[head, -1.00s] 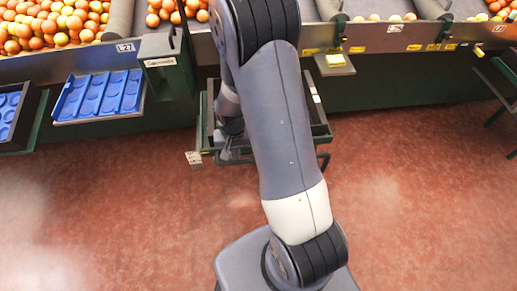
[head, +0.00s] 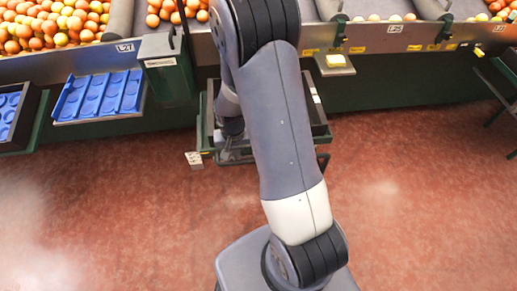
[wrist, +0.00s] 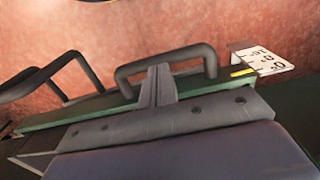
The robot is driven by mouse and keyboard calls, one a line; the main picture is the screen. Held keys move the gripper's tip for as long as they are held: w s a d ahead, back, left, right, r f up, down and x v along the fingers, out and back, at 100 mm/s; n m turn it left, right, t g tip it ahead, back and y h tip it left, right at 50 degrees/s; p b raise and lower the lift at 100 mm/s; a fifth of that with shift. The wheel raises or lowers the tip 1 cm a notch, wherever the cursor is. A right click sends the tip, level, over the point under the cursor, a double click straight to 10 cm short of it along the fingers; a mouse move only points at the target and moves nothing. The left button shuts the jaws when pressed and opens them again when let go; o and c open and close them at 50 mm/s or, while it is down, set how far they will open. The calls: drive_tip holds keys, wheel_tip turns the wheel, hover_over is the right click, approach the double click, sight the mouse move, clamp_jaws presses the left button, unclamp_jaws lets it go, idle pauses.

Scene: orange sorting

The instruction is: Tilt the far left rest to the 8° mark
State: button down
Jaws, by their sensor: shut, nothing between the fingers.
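A dark rest with a green edge (head: 207,118) stands below the conveyor front in the head view, partly hidden behind my arm. A small white scale plate (head: 194,158) is at its left front corner. In the wrist view the scale plate (wrist: 266,61) shows 16, 8 and 0 upside down. A yellow pointer (wrist: 243,72) lies at its edge, towards the 0 end; its exact reading is unclear. A dark bar handle (wrist: 165,62) stands along the rest's edge. My gripper (wrist: 160,72) is shut and empty close to the handle; whether it touches is unclear.
Blue trays (head: 98,95) sit on a shelf at left, with a green box (head: 167,68) beside them. Oranges (head: 50,25) fill the conveyor behind. The red floor (head: 420,190) is clear at right.

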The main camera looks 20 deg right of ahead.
drive_tip(key=shift+f+b, duration=1.7)
drive_tip(key=shift+f, duration=0.3)
idle(1.9)
drive_tip(key=shift+r, duration=0.1)
drive_tip(key=shift+r+p, duration=3.4)
drive_tip(key=shift+r, duration=1.1)
drive_tip(key=shift+f, duration=0.1)
wheel_tip(320, 180, down, 9)
drive_tip(key=b, duration=0.6)
drive_tip(key=shift+b, duration=0.3)
drive_tip(key=shift+r, duration=0.2)
